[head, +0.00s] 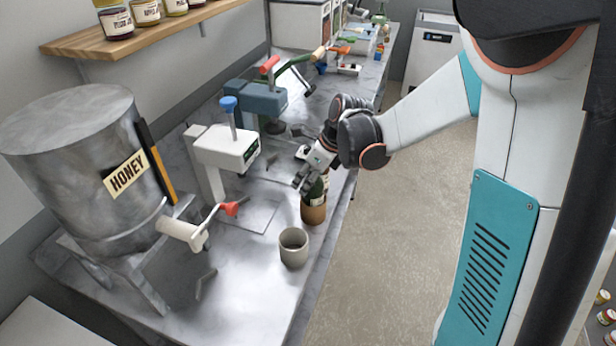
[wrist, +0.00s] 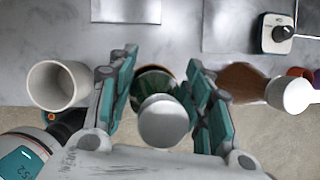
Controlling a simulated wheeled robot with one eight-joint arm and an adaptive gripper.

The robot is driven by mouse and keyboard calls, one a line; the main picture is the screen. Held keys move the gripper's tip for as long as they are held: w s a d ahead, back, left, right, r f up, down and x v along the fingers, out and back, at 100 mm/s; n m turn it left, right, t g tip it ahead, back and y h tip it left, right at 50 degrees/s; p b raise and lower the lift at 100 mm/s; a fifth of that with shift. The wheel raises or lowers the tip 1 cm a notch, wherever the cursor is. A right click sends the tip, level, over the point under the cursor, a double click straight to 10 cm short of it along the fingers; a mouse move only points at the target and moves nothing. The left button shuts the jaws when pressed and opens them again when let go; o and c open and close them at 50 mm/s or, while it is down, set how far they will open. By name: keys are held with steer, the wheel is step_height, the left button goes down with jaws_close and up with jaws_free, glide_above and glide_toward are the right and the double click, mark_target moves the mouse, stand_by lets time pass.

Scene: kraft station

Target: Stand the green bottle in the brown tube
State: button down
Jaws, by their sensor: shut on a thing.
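My gripper (head: 312,172) is shut on the green bottle (head: 316,188), holding its upper part. In the wrist view the bottle (wrist: 153,83) is between the two fingers, with its pale round top toward the camera. The brown tube (head: 313,213) stands on the bench near its front edge, directly below the gripper. The bottle looks upright, and its lower part appears to be inside the tube's mouth. Whether it rests on the tube's bottom is hidden. In the wrist view only a thin brown rim shows behind the bottle.
A grey cup (head: 293,247) stands close to the tube, nearer the camera; it also shows in the wrist view (wrist: 57,86). A white press (head: 226,148) with a blue knob and a red-tipped crank (head: 230,208) are to the left. A honey tank (head: 85,150) is farther left.

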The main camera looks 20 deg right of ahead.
steer(key=shift+f, duration=0.1)
stand_by(0.3)
steer(key=c, duration=0.7)
jaws_free()
steer(key=shift+c, duration=0.2)
steer(key=o, duration=0.6)
steer(key=shift+r+p, duration=1)
steer(key=shift+r, duration=0.65)
steer(key=shift+r+p, duration=1.95)
steer(key=shift+r, duration=0.95)
steer(key=shift+s, duration=0.1)
